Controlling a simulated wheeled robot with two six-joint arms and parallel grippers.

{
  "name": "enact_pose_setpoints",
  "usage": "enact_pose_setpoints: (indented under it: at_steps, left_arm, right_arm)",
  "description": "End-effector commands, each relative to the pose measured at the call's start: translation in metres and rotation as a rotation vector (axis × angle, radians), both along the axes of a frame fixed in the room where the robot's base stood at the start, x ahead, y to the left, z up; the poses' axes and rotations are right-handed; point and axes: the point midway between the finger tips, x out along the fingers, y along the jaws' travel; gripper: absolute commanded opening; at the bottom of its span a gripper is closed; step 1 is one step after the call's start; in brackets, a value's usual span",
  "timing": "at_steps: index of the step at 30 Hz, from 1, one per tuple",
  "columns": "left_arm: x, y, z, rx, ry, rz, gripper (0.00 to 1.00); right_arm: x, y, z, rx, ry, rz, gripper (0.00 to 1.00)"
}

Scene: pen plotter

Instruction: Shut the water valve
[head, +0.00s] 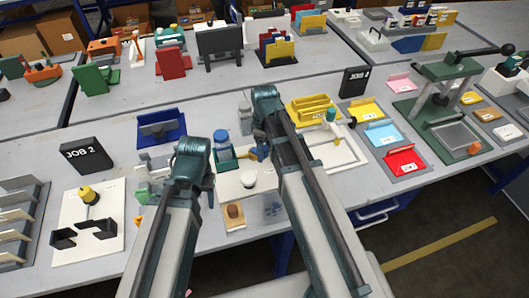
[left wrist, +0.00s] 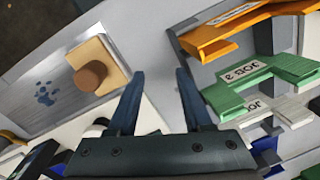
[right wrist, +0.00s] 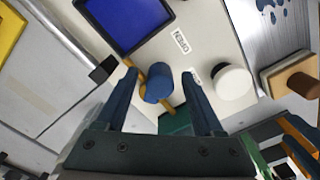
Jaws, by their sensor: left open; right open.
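In the right wrist view a round blue knob (right wrist: 157,82) with a yellow bar beside it stands on a pale labelled panel (right wrist: 205,35). It looks like the water valve. My right gripper (right wrist: 157,88) is open, with its fingers on either side of the knob in that view; I cannot tell whether they touch it. In the head view this gripper (head: 262,150) hangs over the pale panel, and the knob is mostly hidden. My left gripper (head: 208,188) is open and empty, left of the panel; its fingers also show in the left wrist view (left wrist: 160,95).
A white round cap (right wrist: 233,82) and a dark-framed blue square (right wrist: 125,22) are near the knob. Green (left wrist: 250,90) and orange (left wrist: 235,38) holders are near my left gripper.

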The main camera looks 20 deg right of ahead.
Motion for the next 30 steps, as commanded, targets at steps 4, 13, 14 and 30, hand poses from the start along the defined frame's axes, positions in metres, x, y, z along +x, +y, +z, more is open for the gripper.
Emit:
enact_pose_setpoints:
  at_steps: [4,13,14,30]
  left_arm:
    - [0.0000,0.0000,0.0008,0.000,0.000,0.000,0.50]
    - [0.0000,0.0000,0.0008,0.000,0.000,0.000,0.50]
    - [0.0000,0.0000,0.0008,0.000,0.000,0.000,0.50]
    - [0.0000,0.0001,0.0007,0.000,0.000,0.000,0.50]
  right_arm:
    - [0.0000,0.0000,0.0008,0.000,0.000,0.000,0.69]
    - [0.0000,0.0000,0.0008,0.000,0.000,0.000,0.22]
    - [0.0000,0.0000,0.0008,0.000,0.000,0.000,0.17]
    - [-0.0025,0.0030,0.0007,0.000,0.000,-0.073,0.00]
